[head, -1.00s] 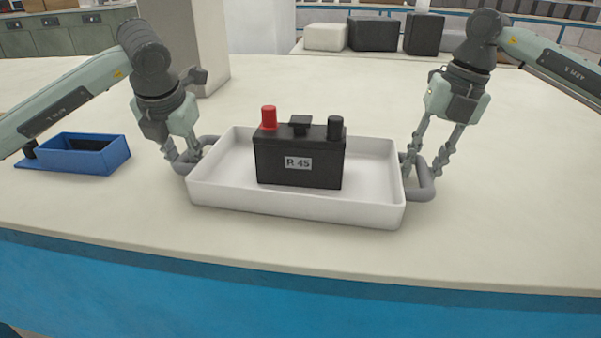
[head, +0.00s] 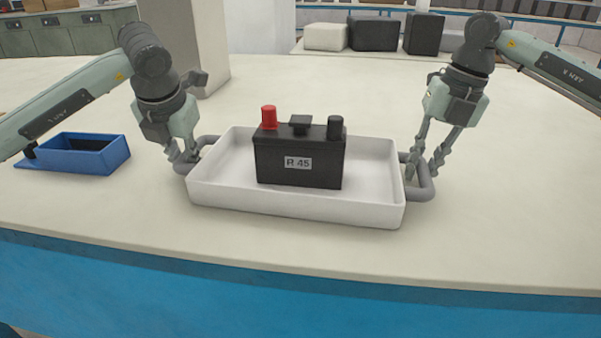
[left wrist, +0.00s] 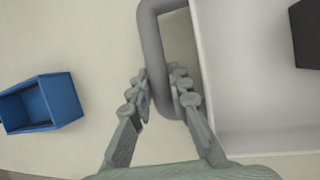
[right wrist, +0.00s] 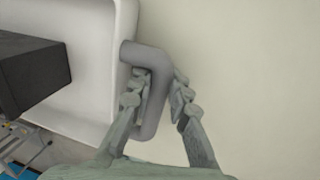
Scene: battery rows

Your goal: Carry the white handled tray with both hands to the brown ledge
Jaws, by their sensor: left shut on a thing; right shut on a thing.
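The white tray (head: 300,208) has a grey handle at each end and stands on the pale counter. A black battery (head: 318,172) labelled R 45, with a red and a black terminal cap, sits upright in it. My left gripper (head: 187,160) is shut on the left handle, which shows between its fingers in the left wrist view (left wrist: 158,70). My right gripper (head: 424,176) is shut on the right handle, which also shows between its fingers in the right wrist view (right wrist: 152,92). I cannot make out a brown ledge in any view.
A blue open box (head: 88,154) stands on the counter (head: 520,215) to the left of the tray. A pale column (head: 190,45) rises behind my left gripper. White and black blocks (head: 374,34) stand at the back. The counter right of the tray is clear.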

